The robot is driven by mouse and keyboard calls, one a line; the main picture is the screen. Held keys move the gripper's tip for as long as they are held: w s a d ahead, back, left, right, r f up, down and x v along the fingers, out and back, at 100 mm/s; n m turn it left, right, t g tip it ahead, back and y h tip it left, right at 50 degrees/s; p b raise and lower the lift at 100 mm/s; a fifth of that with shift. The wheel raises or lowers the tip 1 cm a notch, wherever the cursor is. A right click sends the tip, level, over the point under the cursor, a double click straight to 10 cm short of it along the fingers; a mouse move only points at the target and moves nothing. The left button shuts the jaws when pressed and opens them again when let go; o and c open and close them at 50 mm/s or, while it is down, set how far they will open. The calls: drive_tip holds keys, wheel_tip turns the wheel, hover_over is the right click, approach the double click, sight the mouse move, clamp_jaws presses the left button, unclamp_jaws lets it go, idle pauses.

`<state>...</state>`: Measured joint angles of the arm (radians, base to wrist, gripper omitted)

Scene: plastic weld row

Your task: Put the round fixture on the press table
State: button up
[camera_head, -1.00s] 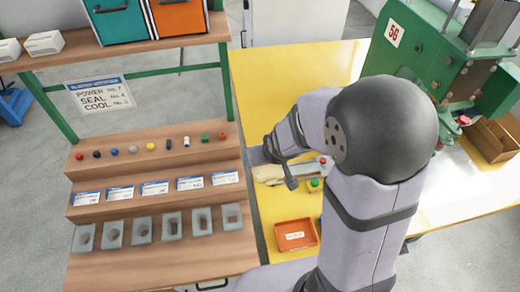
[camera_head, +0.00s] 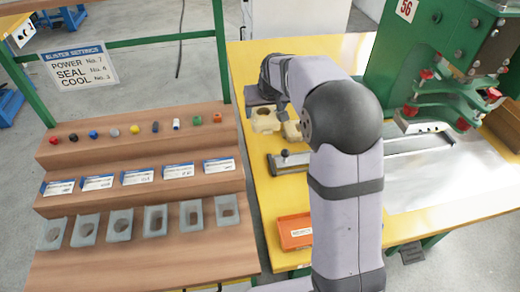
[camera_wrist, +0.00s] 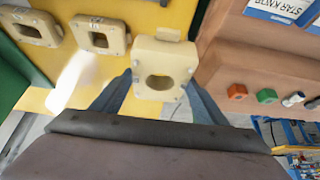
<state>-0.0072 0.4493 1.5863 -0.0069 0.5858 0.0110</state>
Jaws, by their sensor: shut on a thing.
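A cream block with a rounded hole, the round fixture (camera_wrist: 160,55), sits between the fingers of my gripper (camera_wrist: 158,92) in the wrist view. My gripper is shut on it. In the head view the fixture (camera_head: 264,127) shows at the back left of the yellow bench, below my gripper (camera_head: 266,106). I cannot tell whether it touches the bench. The green press (camera_head: 440,70) stands to the right, with a bare metal surface (camera_head: 440,185) and a rail (camera_head: 405,146) before it. I cannot tell which part is the press table.
Two more cream fixtures (camera_wrist: 98,35) (camera_wrist: 30,27) lie beside the held one in the wrist view. A metal bar with a dark knob (camera_head: 285,160) and an orange tray (camera_head: 295,231) are on the bench. A wooden stepped rack (camera_head: 140,255) with coloured knobs stands left.

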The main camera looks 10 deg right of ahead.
sight(261, 109)
drive_tip(key=w+f+b, duration=0.1)
drive_tip(key=b, duration=0.1)
drive_tip(key=w+f+b, duration=0.1)
drive_tip(key=w+b, duration=0.1)
drive_tip(key=shift+w+a+f, duration=0.1)
drive_tip(key=shift+w+f, duration=0.2)
drive_tip(key=shift+f, duration=0.05)
drive_tip(key=shift+w+f+b, duration=0.1)
drive_tip(key=shift+w+b, duration=0.55)
drive_tip(key=shift+b, duration=0.15)
drive_tip(key=shift+f+b, duration=0.3)
drive_tip(key=shift+f, duration=4.65)
drive_tip(key=shift+f, duration=0.1)
drive_tip(key=o, duration=1.4)
drive_tip(key=shift+f, duration=0.1)
drive_tip(key=shift+c, duration=0.2)
